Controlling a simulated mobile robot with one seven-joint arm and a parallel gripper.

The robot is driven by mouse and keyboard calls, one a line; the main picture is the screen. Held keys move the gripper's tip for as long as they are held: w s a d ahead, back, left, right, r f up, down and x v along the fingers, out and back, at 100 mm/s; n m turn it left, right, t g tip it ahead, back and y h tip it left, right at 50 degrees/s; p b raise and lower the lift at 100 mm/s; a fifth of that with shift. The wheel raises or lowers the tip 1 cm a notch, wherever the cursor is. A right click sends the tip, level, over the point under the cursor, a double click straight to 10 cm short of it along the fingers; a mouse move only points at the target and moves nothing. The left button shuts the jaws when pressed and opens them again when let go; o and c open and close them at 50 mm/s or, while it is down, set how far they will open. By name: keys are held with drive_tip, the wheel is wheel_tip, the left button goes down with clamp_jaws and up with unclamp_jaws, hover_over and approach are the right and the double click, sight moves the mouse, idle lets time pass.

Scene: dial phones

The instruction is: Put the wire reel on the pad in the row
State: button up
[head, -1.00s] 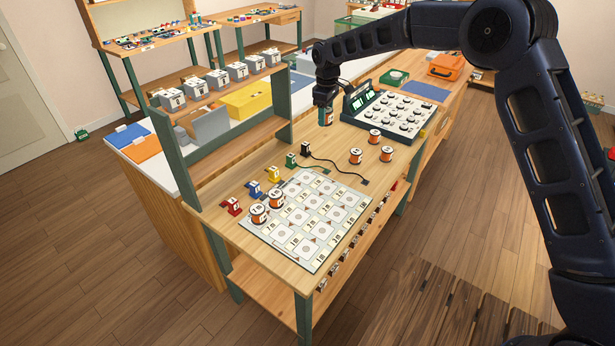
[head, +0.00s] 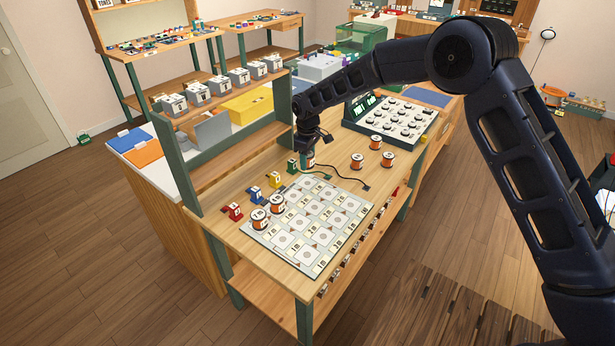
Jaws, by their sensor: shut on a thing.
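My gripper (head: 309,150) is shut on a wire reel (head: 309,161), mostly hidden under the jaws, above the back of the bench near the dark connector. The pad sheet (head: 345,222), a pale grid of numbered square pads, lies on the front of the bench. Two white-topped orange reels stand side by side at its left edge, a front one (head: 259,218) and a back one (head: 277,204). Three more reels stand on bare wood to the right of my gripper: a back reel (head: 376,142), a left reel (head: 357,161) and a right reel (head: 388,159).
Red (head: 233,211), blue (head: 255,193), yellow (head: 275,179) and green (head: 292,166) connectors line the sheet's left side. A black wire (head: 345,179) curves across the bench behind the sheet. A dial panel (head: 395,121) stands at the back right. A shelf post (head: 284,95) rises left of my gripper.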

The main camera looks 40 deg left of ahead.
sight(307, 183)
drive_tip(key=shift+f, duration=4)
drive_tip(key=shift+f, duration=0.1)
drive_tip(key=o, duration=1)
drive_tip(key=shift+o, duration=0.2)
wheel_tip(307, 183, up, 12)
drive_tip(key=shift+r, duration=0.15)
